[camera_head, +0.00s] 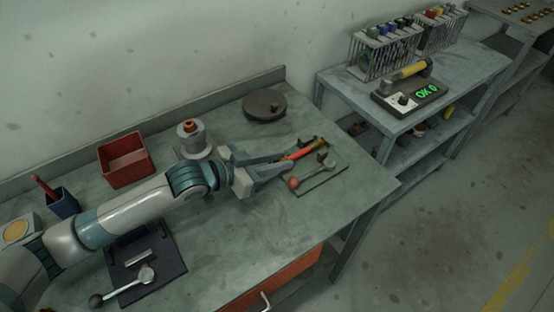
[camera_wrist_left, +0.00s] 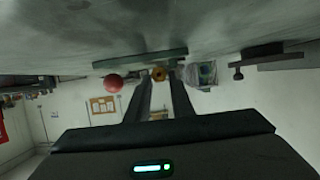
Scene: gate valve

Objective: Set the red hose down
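The red hose (camera_head: 301,154) is a short red piece with a yellow far end, at the right part of the bench. My left gripper (camera_head: 287,160) reaches it from the left. Its fingers converge on the near end and appear shut on it. In the left wrist view, a round orange end (camera_wrist_left: 158,74) shows between the two fingertips (camera_wrist_left: 160,84). The hose is over or just above a flat green plate (camera_head: 325,180); whether it touches the plate cannot be told. My right gripper is not in view.
A red-knobbed lever (camera_head: 293,183) sits on the plate, close to my fingers. A dark disc (camera_head: 264,105), a grey flanged part (camera_head: 193,140) and a red bin (camera_head: 125,160) stand behind. A black tray (camera_head: 160,268) is at the front left. Bare bench lies in front of the plate.

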